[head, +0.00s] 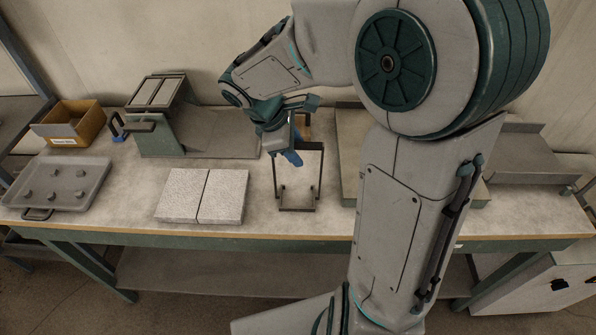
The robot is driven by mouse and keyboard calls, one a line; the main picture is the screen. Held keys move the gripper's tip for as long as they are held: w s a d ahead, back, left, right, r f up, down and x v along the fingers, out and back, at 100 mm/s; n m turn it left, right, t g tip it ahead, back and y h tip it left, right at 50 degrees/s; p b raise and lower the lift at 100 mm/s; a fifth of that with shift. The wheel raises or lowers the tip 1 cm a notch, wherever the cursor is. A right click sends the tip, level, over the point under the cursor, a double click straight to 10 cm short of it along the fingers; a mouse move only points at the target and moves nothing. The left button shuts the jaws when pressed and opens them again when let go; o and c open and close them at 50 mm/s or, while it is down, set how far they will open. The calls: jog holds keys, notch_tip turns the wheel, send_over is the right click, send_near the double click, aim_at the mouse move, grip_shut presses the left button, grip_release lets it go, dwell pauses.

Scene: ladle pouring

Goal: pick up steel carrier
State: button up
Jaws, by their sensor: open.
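The steel carrier (297,209) appears to be the thin dark metal frame standing upright on the workbench, with a flat base, two side posts and a top bar. My gripper (290,157) is at the top of this frame, pointing down, with a blue fingertip showing near the top bar. The gripper is open. My wrist hides part of the frame's upper left, and I cannot tell whether the fingers touch the bar.
Two pale speckled slabs (203,196) lie left of the frame. Farther left are a grey tray (60,184) with small knobs, a green fixture (158,130) and a cardboard bin (72,125). My arm hides much of the right side of the bench (270,232).

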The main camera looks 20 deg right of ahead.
grip_shut()
dwell(1.6)
